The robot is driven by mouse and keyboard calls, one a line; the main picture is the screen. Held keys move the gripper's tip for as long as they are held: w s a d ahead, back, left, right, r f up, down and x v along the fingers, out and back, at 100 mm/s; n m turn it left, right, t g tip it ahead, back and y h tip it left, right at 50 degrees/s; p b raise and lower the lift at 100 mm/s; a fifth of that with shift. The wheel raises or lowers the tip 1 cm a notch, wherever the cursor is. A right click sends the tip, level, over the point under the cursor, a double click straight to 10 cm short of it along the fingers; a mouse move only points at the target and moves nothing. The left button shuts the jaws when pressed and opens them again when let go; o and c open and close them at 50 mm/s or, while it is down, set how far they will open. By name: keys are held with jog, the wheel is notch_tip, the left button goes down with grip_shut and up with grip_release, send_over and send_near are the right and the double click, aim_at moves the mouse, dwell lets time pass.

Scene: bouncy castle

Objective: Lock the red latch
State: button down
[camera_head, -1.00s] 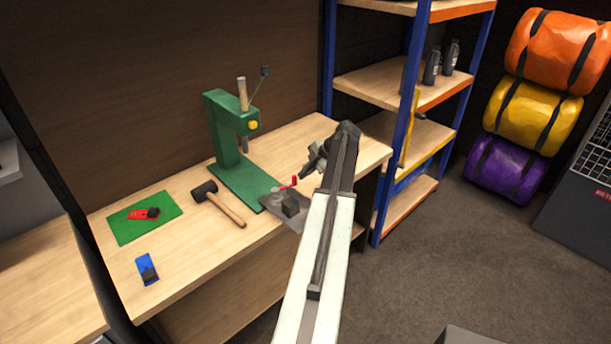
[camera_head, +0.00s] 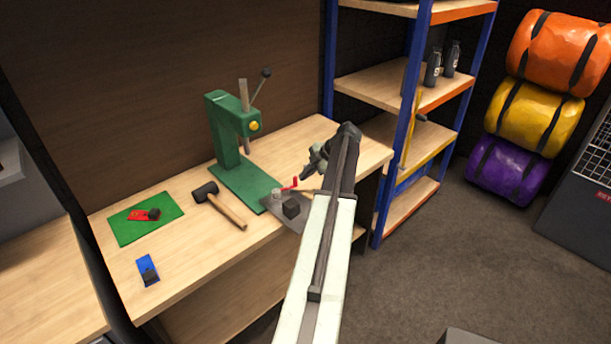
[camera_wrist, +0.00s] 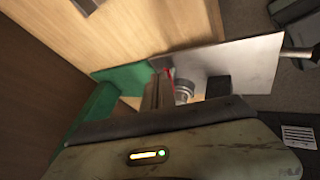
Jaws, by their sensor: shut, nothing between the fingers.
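A small red handle (camera_head: 291,184) stands beside a silver cylinder (camera_head: 277,193) on a grey metal plate (camera_head: 270,205); I take it for the red latch. In the wrist view the handle (camera_wrist: 169,73) is a thin red strip beside the cylinder (camera_wrist: 184,91), partly hidden by my finger. My gripper (camera_head: 314,160) is just above and to the right of the handle in the head view. It is shut and empty; I cannot tell whether it touches the handle. Another red piece with a black part (camera_head: 145,214) lies on a green mat (camera_head: 128,232).
A black block (camera_head: 291,208) sits on the plate close to the cylinder. A green press (camera_head: 226,130) stands behind it. A mallet (camera_head: 220,205) and a blue piece (camera_head: 147,270) lie to the left on the wooden bench. Shelves (camera_head: 385,85) stand to the right.

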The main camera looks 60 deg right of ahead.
dwell(0.4)
jog(key=shift+w+a, duration=0.35)
jog(key=shift+a, duration=0.4)
jog(key=shift+a, duration=0.15)
jog(key=a, duration=0.1)
jog(key=s+a, duration=0.1)
jog(key=a, duration=0.1)
jog(key=shift+s+a, duration=0.2)
jog(key=shift+s, duration=0.05)
jog(key=s+a+r+p, duration=0.1)
jog(key=s+r+p, duration=0.5)
jog(key=r+p, duration=0.2)
jog(key=shift+a, duration=0.4)
